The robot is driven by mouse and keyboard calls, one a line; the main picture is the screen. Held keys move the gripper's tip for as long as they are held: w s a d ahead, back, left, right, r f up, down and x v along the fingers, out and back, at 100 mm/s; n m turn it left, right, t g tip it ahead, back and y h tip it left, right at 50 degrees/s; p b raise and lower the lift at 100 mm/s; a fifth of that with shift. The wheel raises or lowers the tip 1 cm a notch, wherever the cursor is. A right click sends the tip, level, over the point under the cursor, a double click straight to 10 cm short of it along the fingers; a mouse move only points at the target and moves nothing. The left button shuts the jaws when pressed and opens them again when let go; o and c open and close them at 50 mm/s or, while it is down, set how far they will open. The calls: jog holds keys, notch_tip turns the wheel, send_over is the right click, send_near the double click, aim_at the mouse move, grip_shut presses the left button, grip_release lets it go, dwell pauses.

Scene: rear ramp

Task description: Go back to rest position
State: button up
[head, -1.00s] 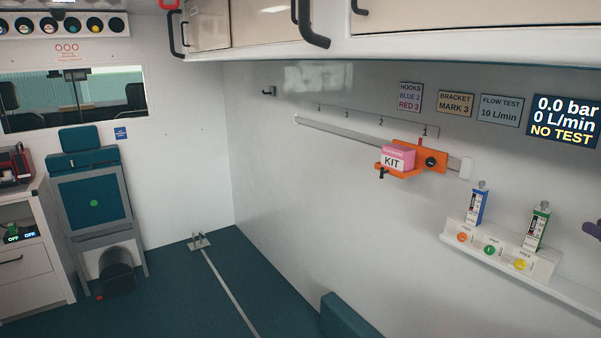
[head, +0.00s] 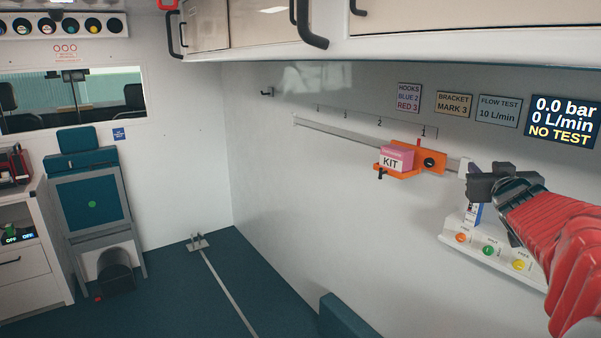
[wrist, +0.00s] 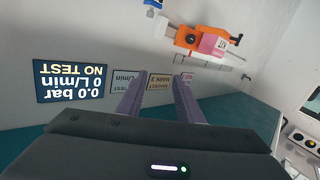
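My gripper (head: 488,182) is raised at the right in the head view, in front of the wall unit with the flowmeters. In the wrist view its two long purple-grey fingers (wrist: 158,92) stand apart with nothing between them. The gripper is open and empty. My red arm enters from the right edge and hides the green flowmeter. The blue flowmeter (head: 474,213) is partly covered by the gripper.
A pink KIT box (head: 397,158) sits on an orange bracket (head: 431,161) on the wall rail. A display (head: 563,121) reads 0.0 bar, 0 L/min, NO TEST. Cabinets (head: 420,18) overhang above. A seat (head: 90,200) stands at the left; the floor (head: 180,285) in front is mostly open.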

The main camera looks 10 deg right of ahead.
jog(key=s+a+f+g+y, duration=0.1)
jog(key=s+a+f+g, duration=0.2)
jog(key=a, duration=0.4)
jog(key=s+a+f+y, duration=0.1)
jog(key=s+a+f, duration=0.1)
jog(key=a+f, duration=0.45)
jog(key=s+a+f+g+y, duration=0.1)
jog(key=s+a+f+g, duration=0.15)
jog(key=a, duration=0.55)
jog(key=s+a+f+n+g+y, duration=0.2)
jog(key=s+a+f, duration=0.4)
jog(key=s+a, duration=0.2)
jog(key=s+a+f+n+g+y, duration=0.2)
jog(key=s+a+f+y, duration=0.1)
jog(key=s+a+f, duration=0.3)
jog(key=s+a, duration=0.2)
jog(key=a, duration=0.1)
jog(key=shift+s+a, duration=0.2)
jog(key=shift+a, duration=0.15)
jog(key=shift+d, duration=0.15)
